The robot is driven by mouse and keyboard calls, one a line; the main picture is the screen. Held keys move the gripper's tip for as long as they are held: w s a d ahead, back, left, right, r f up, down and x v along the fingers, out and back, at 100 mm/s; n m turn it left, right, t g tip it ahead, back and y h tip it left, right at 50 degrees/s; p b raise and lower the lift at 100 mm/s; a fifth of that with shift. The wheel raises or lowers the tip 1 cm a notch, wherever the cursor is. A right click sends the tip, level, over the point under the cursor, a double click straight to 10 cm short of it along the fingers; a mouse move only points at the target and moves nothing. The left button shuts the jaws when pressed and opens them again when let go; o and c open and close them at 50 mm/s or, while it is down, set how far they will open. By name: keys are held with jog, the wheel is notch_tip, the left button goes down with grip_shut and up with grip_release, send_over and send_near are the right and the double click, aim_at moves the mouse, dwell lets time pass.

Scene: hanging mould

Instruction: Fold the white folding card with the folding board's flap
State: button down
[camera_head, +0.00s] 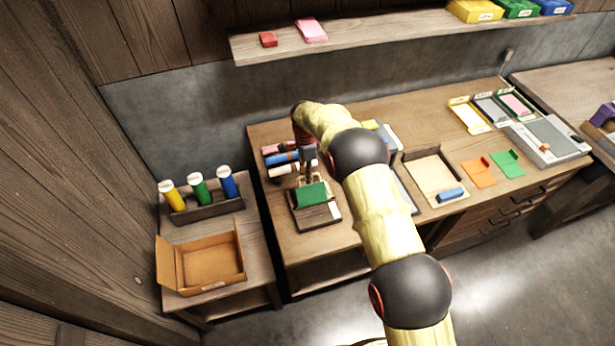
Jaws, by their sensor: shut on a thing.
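A dark wooden board (318,219) lies at the left part of the workbench and looks like the folding board. A green panel (312,195) stands tilted over its back part and looks like the flap. My gripper (308,179) points down at the panel's back edge and is shut on it; the fingertips are small and partly hidden. A small pale patch (334,211) shows at the board's right side. I cannot tell whether it is the white folding card, which I cannot make out for certain.
Coloured rolls (283,158) lie just behind the board. My arm crosses the bench's middle and hides part of it. To its right are a wooden tray (428,172), a blue block (450,194), orange (478,170) and green (507,163) pieces, and a grey device (548,140).

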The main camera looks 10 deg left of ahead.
jog(key=c, duration=2)
grip_release()
jog(key=r, duration=0.4)
jog(key=w+r, duration=0.1)
jog(key=r, duration=0.3)
jog(key=a+r, duration=0.1)
jog(key=r, duration=0.3)
jog(key=shift+w, duration=0.25)
jog(key=shift+c, duration=0.3)
